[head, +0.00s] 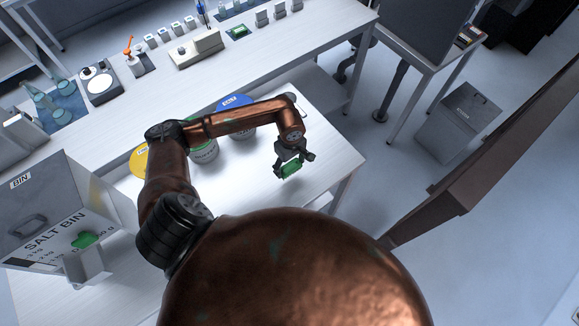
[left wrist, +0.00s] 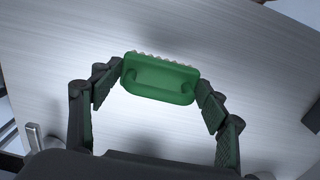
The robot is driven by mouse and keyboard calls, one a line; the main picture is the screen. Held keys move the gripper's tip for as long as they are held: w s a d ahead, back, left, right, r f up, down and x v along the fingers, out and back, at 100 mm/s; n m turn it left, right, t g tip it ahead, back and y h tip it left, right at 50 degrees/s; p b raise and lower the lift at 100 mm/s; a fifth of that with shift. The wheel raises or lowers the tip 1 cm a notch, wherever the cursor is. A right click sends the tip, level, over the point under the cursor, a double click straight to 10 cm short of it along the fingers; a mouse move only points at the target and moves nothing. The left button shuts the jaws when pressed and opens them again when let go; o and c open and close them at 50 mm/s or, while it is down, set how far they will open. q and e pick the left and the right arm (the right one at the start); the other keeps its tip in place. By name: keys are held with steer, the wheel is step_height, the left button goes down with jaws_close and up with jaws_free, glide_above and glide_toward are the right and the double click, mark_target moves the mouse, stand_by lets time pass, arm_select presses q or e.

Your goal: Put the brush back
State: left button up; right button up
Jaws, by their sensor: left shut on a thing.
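The green brush (head: 291,170) is in my left gripper (head: 293,163), held over the right part of the near white table (head: 325,148). In the left wrist view, the brush (left wrist: 160,80) shows as a green block with a handle-like opening and pale bristles along its far edge. The left fingers (left wrist: 161,86) press on its two ends. I cannot tell the exact gap between the brush and the tabletop. My right gripper is not in view.
A grey salt bin (head: 55,215) with a green piece (head: 85,240) at its front stands at left. Tubs with yellow (head: 139,162), green and blue (head: 236,102) lids stand partly behind my left arm. The back bench (head: 150,95) holds a scale (head: 98,82) and small items.

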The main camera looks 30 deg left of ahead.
mark_target(289, 168)
arm_select(q)
steer(key=shift+w+a+f, duration=0.4)
steer(key=shift+w+f, duration=0.1)
steer(key=shift+f, duration=0.25)
steer(key=shift+w+a+f, duration=0.2)
steer(key=shift+a+f, duration=0.05)
steer(key=shift+f, duration=0.2)
step_height(289, 168, down, 2)
steer(key=shift+s+d+f+p, duration=0.1)
steer(key=shift+f+p, duration=0.05)
steer(key=shift+p, duration=0.45)
steer(key=shift+f, duration=0.25)
steer(key=shift+f, duration=0.1)
steer(key=shift+f+b, duration=0.1)
steer(key=shift+b, duration=0.2)
steer(key=o, duration=1.1)
